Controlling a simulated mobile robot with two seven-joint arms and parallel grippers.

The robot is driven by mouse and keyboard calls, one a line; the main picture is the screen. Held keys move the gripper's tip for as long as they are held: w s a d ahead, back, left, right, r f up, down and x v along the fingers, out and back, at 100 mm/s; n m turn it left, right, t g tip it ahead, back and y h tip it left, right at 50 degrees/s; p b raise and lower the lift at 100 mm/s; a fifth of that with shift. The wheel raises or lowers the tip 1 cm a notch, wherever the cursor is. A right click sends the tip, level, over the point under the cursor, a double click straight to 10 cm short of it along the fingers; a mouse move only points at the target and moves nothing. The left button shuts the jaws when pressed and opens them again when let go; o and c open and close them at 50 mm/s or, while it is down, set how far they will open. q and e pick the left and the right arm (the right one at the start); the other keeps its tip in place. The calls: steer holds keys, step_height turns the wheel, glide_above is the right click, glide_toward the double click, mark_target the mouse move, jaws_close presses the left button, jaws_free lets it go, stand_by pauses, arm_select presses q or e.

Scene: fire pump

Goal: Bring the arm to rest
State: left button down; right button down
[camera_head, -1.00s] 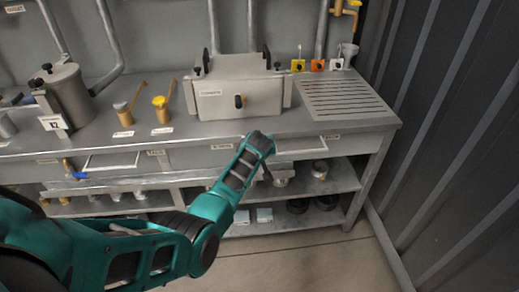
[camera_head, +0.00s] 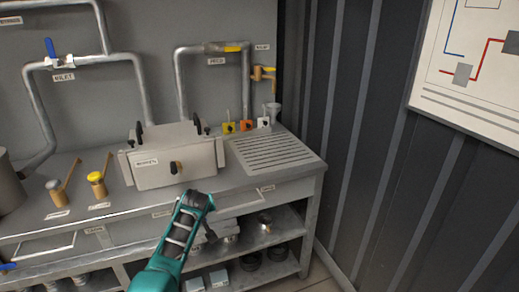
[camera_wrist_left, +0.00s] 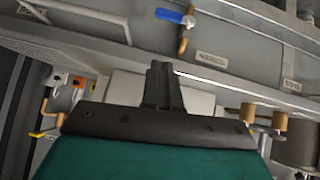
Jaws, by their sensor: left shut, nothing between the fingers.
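My left arm (camera_head: 172,258) is teal and black and reaches up from the bottom of the head view, in front of the grey workbench. Its left gripper (camera_head: 210,236) shows only as a small dark part below the bent wrist, in front of the bench's front edge and lower shelf. In the left wrist view the two dark fingers (camera_wrist_left: 161,70) are together, with nothing between them. My right arm and gripper are not in view.
The workbench (camera_head: 245,182) carries a grey box (camera_head: 172,160) with a black knob, two yellow-brown levers and a slotted drain area (camera_head: 275,152). Pipes with a blue-handled valve (camera_head: 51,48) run on the wall behind. A dark ribbed wall (camera_head: 350,130) closes the right side.

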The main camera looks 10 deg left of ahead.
arm_select(q)
steer(key=s+d+f+m+t+h, duration=0.1)
steer(key=s+d+f+m, duration=0.1)
steer(key=s+f, duration=0.35)
steer(key=s+d+f+m+t+h, duration=0.1)
steer(key=s+f+m, duration=0.2)
steer(key=s, duration=0.6)
steer(key=s+d+r+m+h, duration=0.1)
steer(key=s+d+m+h, duration=0.1)
steer(key=s+d, duration=0.3)
steer(key=s+d+r+m+h, duration=0.1)
steer(key=s+d, duration=0.5)
steer(key=s, duration=0.8)
steer(key=shift+s+m+t+h, duration=0.2)
steer(key=shift+m+t+h, duration=0.1)
steer(key=shift+m+h, duration=0.45)
steer(key=shift+a, duration=0.2)
